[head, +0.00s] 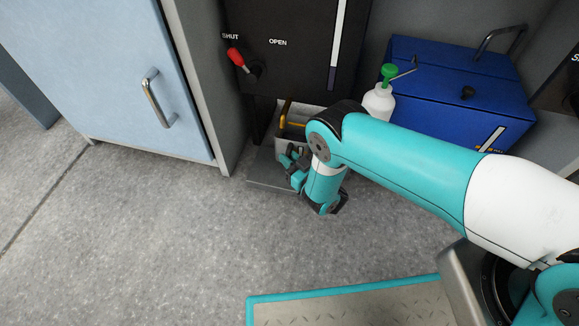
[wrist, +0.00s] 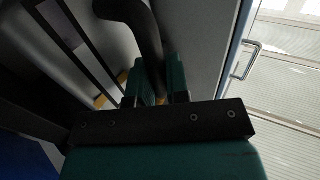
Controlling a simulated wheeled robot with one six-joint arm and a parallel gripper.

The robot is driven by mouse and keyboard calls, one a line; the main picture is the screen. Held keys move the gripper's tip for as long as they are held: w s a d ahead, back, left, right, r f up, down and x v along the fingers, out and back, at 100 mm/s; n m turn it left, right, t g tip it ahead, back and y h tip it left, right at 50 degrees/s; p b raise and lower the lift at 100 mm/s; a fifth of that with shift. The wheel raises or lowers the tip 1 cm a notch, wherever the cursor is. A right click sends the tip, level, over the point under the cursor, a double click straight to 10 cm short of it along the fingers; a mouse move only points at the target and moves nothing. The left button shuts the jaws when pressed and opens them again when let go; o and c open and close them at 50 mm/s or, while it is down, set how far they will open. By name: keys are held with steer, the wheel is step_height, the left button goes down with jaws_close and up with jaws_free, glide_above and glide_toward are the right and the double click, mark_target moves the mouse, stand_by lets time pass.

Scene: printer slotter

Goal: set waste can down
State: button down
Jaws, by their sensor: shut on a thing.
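The waste can (head: 291,151) is a pale open box with a yellow-orange bar at its top, in the recess below the black panel in the head view. My arm hides its right part. My gripper (head: 291,158) is low at the can's front side, and its fingers look small there. In the wrist view the teal fingers of my gripper (wrist: 160,82) are shut on the can's handle, a bent dark bar (wrist: 148,35) with an orange patch between the fingers. Whether the can's bottom touches the plate under it cannot be told.
A grey plate (head: 265,170) lies at the recess front. The black panel (head: 285,60) has a red lever (head: 236,57) at SHUT. A white bottle (head: 378,103) with a green top and a blue box (head: 450,90) stand right. A blue cabinet door (head: 110,80) is left. The front floor is clear.

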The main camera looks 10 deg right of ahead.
steer(key=shift+f+b, duration=1.1)
steer(key=shift+f, duration=0.6)
steer(key=c, duration=1.1)
jaws_free()
steer(key=shift+s+d+r+p, duration=0.15)
steer(key=shift+s+d+p, duration=0.1)
steer(key=shift+p, duration=0.15)
steer(key=p+v, duration=0.6)
steer(key=v, duration=0.5)
steer(key=shift+s, duration=0.25)
